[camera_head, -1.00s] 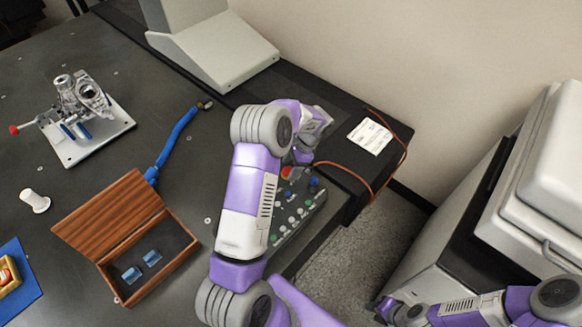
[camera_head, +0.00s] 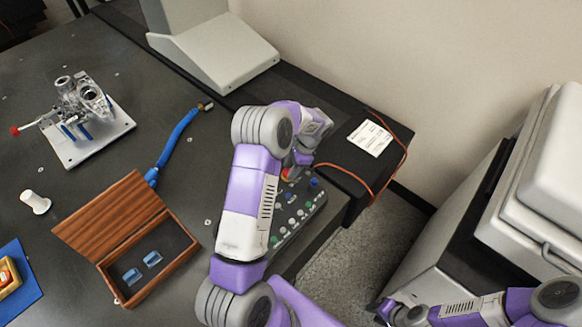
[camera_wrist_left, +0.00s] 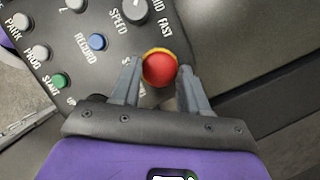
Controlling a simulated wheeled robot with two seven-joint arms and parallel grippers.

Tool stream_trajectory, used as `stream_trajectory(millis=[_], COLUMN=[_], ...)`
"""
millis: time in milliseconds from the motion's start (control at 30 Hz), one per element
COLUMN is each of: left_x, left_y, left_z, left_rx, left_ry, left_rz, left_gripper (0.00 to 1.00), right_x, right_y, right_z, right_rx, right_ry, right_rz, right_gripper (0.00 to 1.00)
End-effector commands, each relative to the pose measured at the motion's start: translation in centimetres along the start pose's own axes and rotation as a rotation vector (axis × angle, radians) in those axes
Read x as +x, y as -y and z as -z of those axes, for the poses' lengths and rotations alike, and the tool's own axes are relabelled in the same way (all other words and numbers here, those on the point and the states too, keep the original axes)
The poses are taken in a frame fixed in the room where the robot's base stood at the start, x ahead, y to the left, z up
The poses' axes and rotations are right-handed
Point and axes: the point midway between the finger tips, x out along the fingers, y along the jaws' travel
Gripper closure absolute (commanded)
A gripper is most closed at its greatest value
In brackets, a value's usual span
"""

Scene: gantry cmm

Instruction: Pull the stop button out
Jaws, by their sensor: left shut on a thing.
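The stop button is a red dome with a yellow ring (camera_wrist_left: 160,68) on the dark control panel (camera_wrist_left: 62,45). In the left wrist view it sits between the two grey fingertips of my left gripper (camera_wrist_left: 158,82), which is shut on it. In the head view only a bit of the red button (camera_head: 287,174) shows beside my left wrist, and the left fingers are mostly hidden by the arm. I cannot tell how far out the button stands. My right gripper (camera_head: 386,310) is at the lower right, small and apart from the panel; its opening is unclear.
An open wooden box (camera_head: 187,259) with blue pieces lies left of my left arm. A blue hose (camera_head: 177,140) and a fixture on a pale plate (camera_head: 113,137) are farther left. An orange cable (camera_head: 345,170) runs near the panel. A grey cabinet (camera_head: 455,225) stands at right.

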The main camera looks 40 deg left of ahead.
Motion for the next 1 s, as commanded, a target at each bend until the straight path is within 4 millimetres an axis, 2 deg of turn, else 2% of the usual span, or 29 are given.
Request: stream_trajectory(millis=[100, 367, 400, 533, 833, 1000], left_x=[-1.0, -1.1, -1.1, -1.0, -1.0, -2.8], left_y=[0.0, 0.1, 0.1, 0.1, 0.1, 0.1], left_z=[-0.4, -0.4, -0.4, -0.3, -0.3, -0.3], left_rx=[0.001, -0.001, -0.001, 0.000, 0.000, 0.000], left_ry=[0.000, 0.000, 0.000, 0.000, 0.000, -0.002], left_rz=[0.001, 0.004, 0.004, 0.004, 0.002, 0.003], left_gripper=[1.00, 1.00, 0.53, 0.33, 0.31, 0.31], right_x=[-1.0, -0.9, -0.9, -0.9, -0.9, -1.3], right_y=[0.4, 0.3, 0.3, 0.3, 0.3, 0.5], right_z=[0.0, 0.0, 0.0, 0.0, 0.0, -0.1], right_rx=[0.000, 0.000, 0.000, 0.000, 0.000, 0.000], right_ry=[0.000, 0.000, 0.000, 0.000, 0.000, 0.000], right_rz=[0.000, 0.000, 0.000, 0.000, 0.000, 0.000], right_gripper=[0.68, 0.68, 0.68, 0.68, 0.68, 0.68])
